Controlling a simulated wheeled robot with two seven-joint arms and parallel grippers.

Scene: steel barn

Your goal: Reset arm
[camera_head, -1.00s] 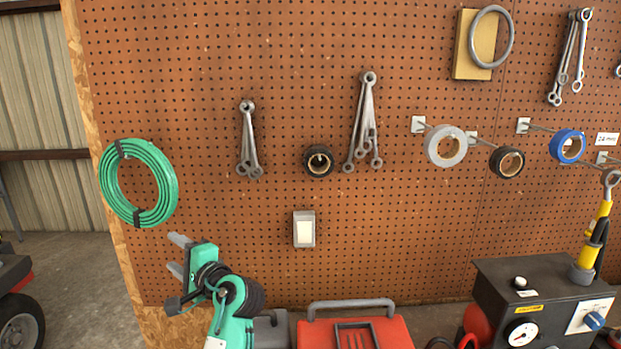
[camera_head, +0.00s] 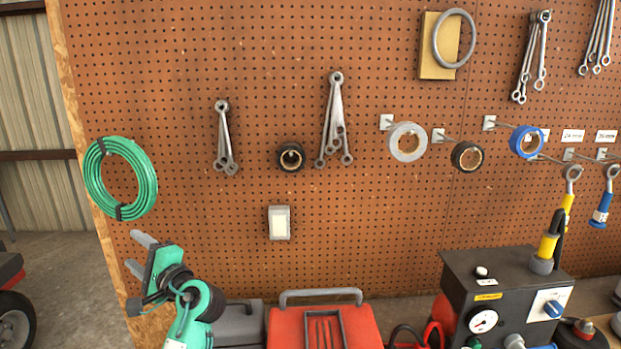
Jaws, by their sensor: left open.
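My left gripper (camera_head: 139,254) shows at the lower left, on a green and black arm of mine. Its two grey fingers are apart, with nothing between them. It is in front of the lower left part of the pegboard (camera_head: 330,210), below the coiled green hose (camera_head: 121,178). Whether it touches the board I cannot tell, but it seems clear of it. My right gripper is not in view.
A red toolbox (camera_head: 365,325) and a dark grey case (camera_head: 238,318) stand below the board. A black machine with a gauge (camera_head: 460,295) is at the lower right. A white switch box (camera_head: 279,223), wrenches (camera_head: 225,140) and tape rolls (camera_head: 408,142) are on the board.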

